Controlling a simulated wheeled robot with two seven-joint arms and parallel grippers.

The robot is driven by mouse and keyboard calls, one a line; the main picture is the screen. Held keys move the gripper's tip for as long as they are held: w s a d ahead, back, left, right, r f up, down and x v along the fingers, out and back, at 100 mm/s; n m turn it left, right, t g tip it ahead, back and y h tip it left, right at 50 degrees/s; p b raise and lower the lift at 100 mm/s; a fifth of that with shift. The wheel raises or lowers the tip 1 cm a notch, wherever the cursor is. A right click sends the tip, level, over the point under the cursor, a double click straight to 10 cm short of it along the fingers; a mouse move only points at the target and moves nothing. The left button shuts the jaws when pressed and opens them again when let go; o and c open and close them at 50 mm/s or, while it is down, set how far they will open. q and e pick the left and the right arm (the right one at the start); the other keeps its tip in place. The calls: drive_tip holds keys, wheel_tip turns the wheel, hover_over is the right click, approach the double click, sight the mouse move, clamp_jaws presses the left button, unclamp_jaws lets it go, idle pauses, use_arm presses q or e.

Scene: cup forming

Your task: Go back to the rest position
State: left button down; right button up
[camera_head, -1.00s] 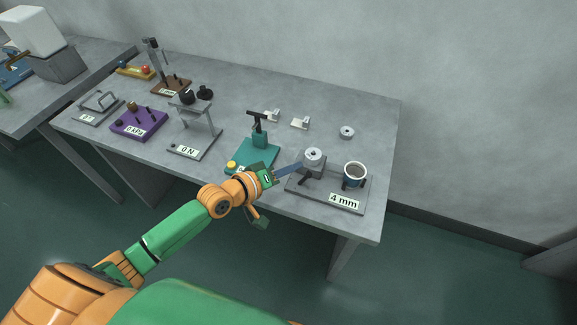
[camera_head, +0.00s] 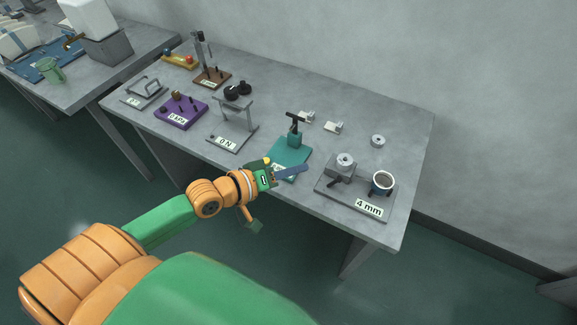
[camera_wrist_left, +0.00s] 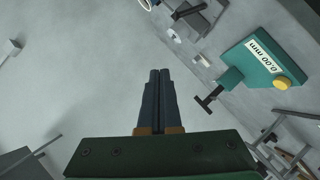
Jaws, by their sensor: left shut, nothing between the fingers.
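My left gripper (camera_head: 292,172) reaches in from the left in the head view, over the front edge of the grey table (camera_head: 150,122). Its two dark fingers are together and empty, as the left wrist view (camera_wrist_left: 157,100) also shows. In the head view the fingers overlap the front part of the teal device (camera_head: 297,150). That device also shows at the upper right of the left wrist view (camera_wrist_left: 262,60), with a yellow knob and a label reading 0.00 mm. My right gripper is in neither view.
A grey plate (camera_head: 335,196) labelled 4 mm holds a cup (camera_head: 383,182) and a metal block (camera_head: 342,168). A press stand (camera_head: 232,125) labelled 0 N and a purple device (camera_head: 180,112) stand further left. A second table (camera_head: 125,75) is at the upper left. Floor is open in front.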

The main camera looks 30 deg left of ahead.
use_arm(q)
drive_tip(key=shift+v, duration=0.95)
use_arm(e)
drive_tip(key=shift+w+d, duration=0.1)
use_arm(q)
drive_tip(key=shift+d+r, duration=0.1)
drive_tip(key=shift+d, duration=0.1)
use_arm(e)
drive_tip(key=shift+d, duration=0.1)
